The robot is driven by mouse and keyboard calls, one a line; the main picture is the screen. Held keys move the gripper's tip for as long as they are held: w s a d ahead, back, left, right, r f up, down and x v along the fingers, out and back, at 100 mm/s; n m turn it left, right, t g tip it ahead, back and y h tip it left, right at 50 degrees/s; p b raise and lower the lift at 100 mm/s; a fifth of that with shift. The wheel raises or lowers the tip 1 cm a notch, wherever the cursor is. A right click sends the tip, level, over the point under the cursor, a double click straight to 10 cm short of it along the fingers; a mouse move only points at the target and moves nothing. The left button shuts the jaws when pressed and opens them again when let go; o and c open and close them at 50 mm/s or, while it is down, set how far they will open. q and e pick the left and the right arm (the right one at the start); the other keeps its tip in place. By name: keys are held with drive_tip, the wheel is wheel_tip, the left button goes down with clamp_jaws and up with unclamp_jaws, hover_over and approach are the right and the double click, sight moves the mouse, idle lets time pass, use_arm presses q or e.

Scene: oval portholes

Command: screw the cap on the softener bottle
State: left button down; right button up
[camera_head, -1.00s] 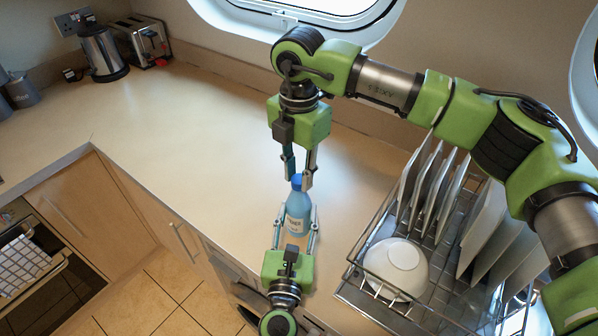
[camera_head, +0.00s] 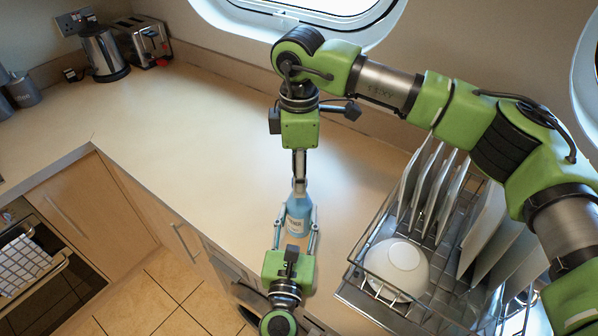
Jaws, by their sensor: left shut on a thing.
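The softener bottle (camera_head: 298,210) is blue with a pale label and stands upright on the counter, left of the dish rack. My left gripper (camera_head: 296,228) reaches in from the near edge and is shut on the bottle's body, one finger on each side. My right gripper (camera_head: 299,178) points straight down over the bottle's top, its arm coming in from the right. Its fingers show edge-on, one behind the other, so their gap cannot be seen. The blue cap is hidden behind them, and I cannot tell whether they touch it.
A wire dish rack (camera_head: 345,290) with several upright plates (camera_head: 420,185) and a white bowl (camera_head: 397,266) stands right of the bottle. A kettle (camera_head: 103,52) and toaster (camera_head: 148,42) are at the back left. The counter (camera_head: 190,140) left of the bottle is clear.

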use_arm(q)
drive_tip(key=shift+f, duration=0.1)
use_arm(e)
wheel_tip(320, 180, up, 12)
idle(0.5)
use_arm(q)
drive_tip(key=c, duration=1.2)
unclamp_jaws()
drive_tip(key=shift+c, duration=0.2)
drive_tip(key=s, duration=0.4)
drive_tip(key=s+a, duration=0.1)
drive_tip(key=s, duration=0.7)
drive_tip(key=shift+a, duration=0.35)
